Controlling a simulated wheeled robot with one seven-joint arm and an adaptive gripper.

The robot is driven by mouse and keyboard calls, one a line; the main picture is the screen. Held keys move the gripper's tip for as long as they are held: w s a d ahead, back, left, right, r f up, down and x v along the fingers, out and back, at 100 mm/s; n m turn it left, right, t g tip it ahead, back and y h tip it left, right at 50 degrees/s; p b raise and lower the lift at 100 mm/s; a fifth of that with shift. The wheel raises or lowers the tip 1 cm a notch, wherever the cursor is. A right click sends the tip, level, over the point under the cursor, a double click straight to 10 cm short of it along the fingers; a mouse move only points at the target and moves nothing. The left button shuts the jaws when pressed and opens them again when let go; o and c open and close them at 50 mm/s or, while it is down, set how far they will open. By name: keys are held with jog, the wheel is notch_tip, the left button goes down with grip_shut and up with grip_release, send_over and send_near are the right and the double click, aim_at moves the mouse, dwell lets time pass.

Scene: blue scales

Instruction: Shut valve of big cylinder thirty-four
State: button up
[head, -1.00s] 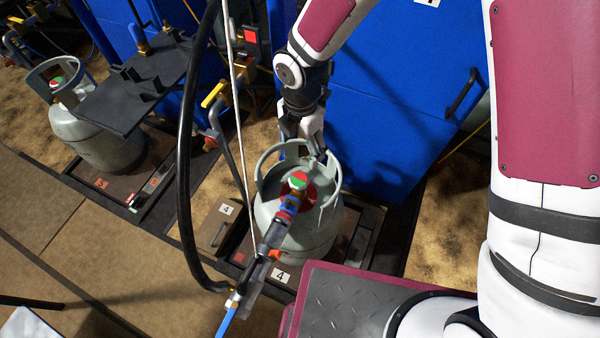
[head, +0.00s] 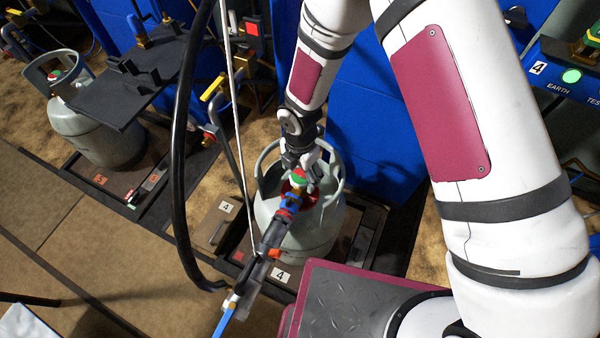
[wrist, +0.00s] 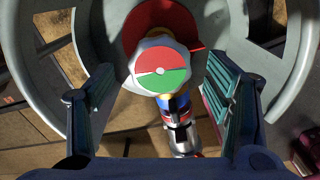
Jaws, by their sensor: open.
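A grey gas cylinder (head: 318,232) with an open ring collar stands on the scale marked 4. No number thirty-four is legible on it. Its valve knob (head: 298,179) has a cap, half red and half green, which faces the wrist view (wrist: 161,72). A red disc (wrist: 140,22) lies below the knob. A connector and hose (head: 268,240) lead off from the valve. My gripper (head: 299,160) is inside the collar just above the valve. In the wrist view its open fingers (wrist: 150,92) stand at the left and right of the knob, apparently apart from it.
The cylinder's collar (wrist: 40,75) surrounds my fingers. A thick black hose (head: 186,150) hangs to the left of the cylinder. Another grey cylinder (head: 105,142) stands on scale 5 at the left. Blue cabinets (head: 370,140) stand behind.

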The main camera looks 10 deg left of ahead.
jog(key=shift+f, duration=0.35)
jog(key=shift+c, duration=0.4)
jog(key=c, duration=1.1)
jog(key=shift+o, duration=0.2)
